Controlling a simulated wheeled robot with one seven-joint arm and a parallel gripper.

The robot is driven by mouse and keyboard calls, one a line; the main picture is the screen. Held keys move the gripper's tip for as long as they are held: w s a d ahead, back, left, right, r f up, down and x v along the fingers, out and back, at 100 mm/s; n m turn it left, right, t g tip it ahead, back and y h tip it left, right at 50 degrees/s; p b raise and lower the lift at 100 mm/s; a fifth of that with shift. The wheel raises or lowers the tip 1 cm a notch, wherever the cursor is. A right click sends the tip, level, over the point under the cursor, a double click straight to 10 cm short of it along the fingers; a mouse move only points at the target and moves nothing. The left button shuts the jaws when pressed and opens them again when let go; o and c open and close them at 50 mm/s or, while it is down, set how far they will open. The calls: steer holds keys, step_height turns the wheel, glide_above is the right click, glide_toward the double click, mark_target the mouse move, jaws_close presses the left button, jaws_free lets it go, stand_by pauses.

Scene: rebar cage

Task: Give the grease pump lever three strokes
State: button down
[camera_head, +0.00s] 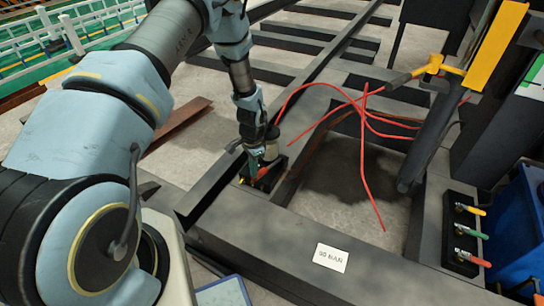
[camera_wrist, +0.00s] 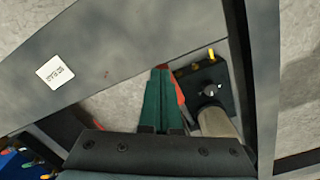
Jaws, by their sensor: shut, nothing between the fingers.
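The grease pump stands on a dark frame beam. A red part, which looks like the pump lever (camera_wrist: 180,94), lies beside the right edge of my green fingers. My gripper (camera_wrist: 161,72) is shut, with the two fingers together and nothing between them. Whether the fingers touch the red part I cannot tell. Much of the lever is hidden behind the fingers.
Red hoses (camera_head: 362,150) loop over the frame opening right of the pump. A white label plate (camera_head: 331,258) sits on the front beam. A row of colored-handled valves (camera_head: 467,230) and a blue container (camera_head: 520,230) stand at the right. Dark beams edge the pump closely.

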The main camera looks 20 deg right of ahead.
steer(key=shift+s+a+f+b, duration=0.2)
steer(key=shift+f+b, duration=0.15)
steer(key=shift+f, duration=0.3)
steer(key=shift+s+a+f+b, duration=0.2)
steer(key=shift+f+b, duration=0.2)
steer(key=shift+f, duration=0.35)
